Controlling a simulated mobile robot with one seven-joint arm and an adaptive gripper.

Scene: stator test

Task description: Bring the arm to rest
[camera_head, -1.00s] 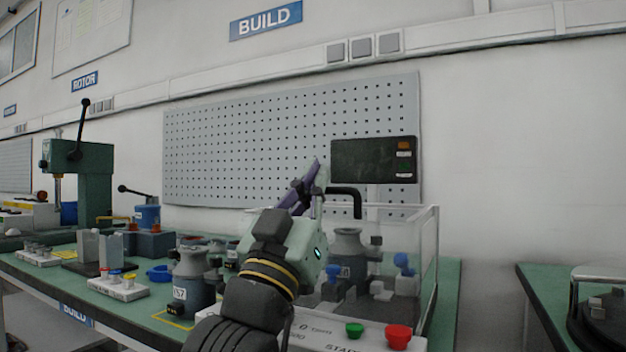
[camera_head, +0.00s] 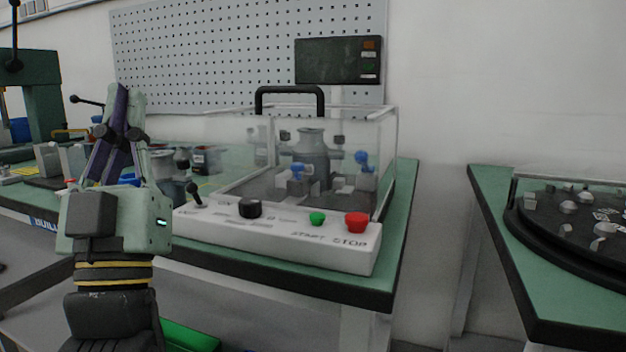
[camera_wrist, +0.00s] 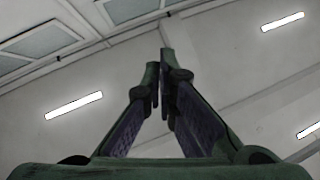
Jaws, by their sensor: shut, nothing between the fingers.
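My gripper (camera_head: 120,92) points upward at the left of the head view, in front of the bench. Its fingers come close together at the tips and hold nothing. In the wrist view the fingertips (camera_wrist: 160,75) meet nearly together, with only ceiling and lights behind them. My gripper touches nothing that I can see. It hides part of a grey stator housing (camera_head: 168,170) on the bench behind it.
A tester with a clear cover (camera_head: 388,150) and a white control panel (camera_head: 280,238) stands on the green bench (camera_head: 402,205) right of my gripper. A second bench (camera_head: 490,220) with a round dark tray (camera_head: 530,215) is at the right. A floor gap separates the benches.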

